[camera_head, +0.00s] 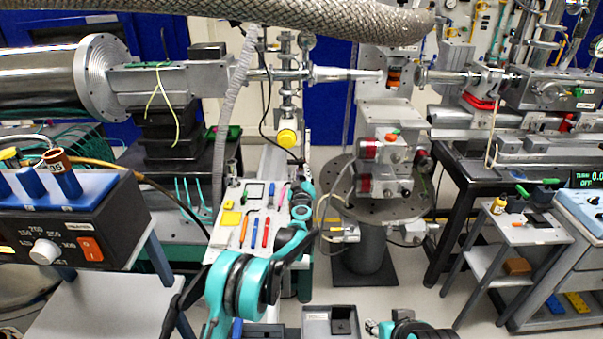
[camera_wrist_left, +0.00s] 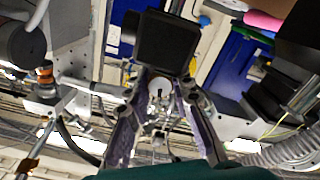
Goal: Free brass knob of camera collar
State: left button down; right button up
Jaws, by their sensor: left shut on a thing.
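My left arm (camera_head: 240,285) reaches from the bottom centre of the head view towards the small tool table; its gripper is hard to make out there. In the left wrist view my left gripper (camera_wrist_left: 164,78) has its two fingers closed in on a dark square block (camera_wrist_left: 166,42) at their tips. I cannot tell whether this block is the camera. A yellow round part (camera_head: 287,138) sits on the silver column behind the tool table; I cannot tell whether it is the brass knob. The collar is not clearly visible. My right gripper is not clearly visible.
The tool table (camera_head: 228,236) carries pens and small tools. A round perforated stand (camera_head: 372,210) with optics is right of it. A braided hose (camera_head: 320,15) crosses the top. A control box (camera_head: 75,225) stands at left, a side table (camera_head: 515,230) at right.

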pick_arm(q)
jog(key=shift+n, duration=0.3)
jog(key=c, duration=1.3)
grip_release()
jog(key=s, duration=1.2)
